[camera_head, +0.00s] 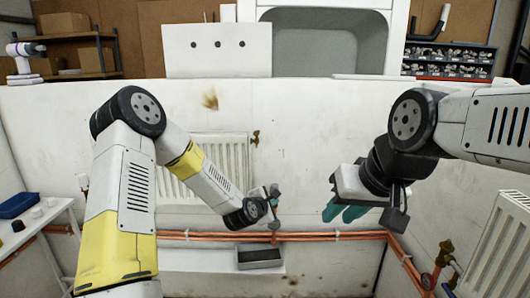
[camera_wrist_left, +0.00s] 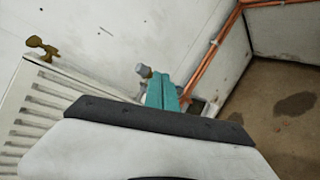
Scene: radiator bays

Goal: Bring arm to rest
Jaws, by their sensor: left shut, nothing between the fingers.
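My left arm (camera_head: 125,200) comes in from the left and reaches down to the radiator on the back wall. My left gripper (camera_head: 274,198) is near that radiator's right end, close to a grey-capped valve. In the left wrist view its teal fingers (camera_wrist_left: 162,92) are together and empty, with the grey valve cap (camera_wrist_left: 143,70) just beyond their tips. Whether they touch it I cannot tell. My right gripper (camera_head: 343,212) hangs in front of the wall at centre right, its teal fingers apart and nothing seen between them.
The white radiator (camera_head: 210,165) has a brass valve (camera_head: 255,138) at upper right. Copper pipes (camera_head: 330,236) run along the wall above a grey tray (camera_head: 260,256). Another radiator (camera_head: 502,250) stands at right. A side table (camera_head: 50,215) with a blue bin (camera_head: 18,205) is at left.

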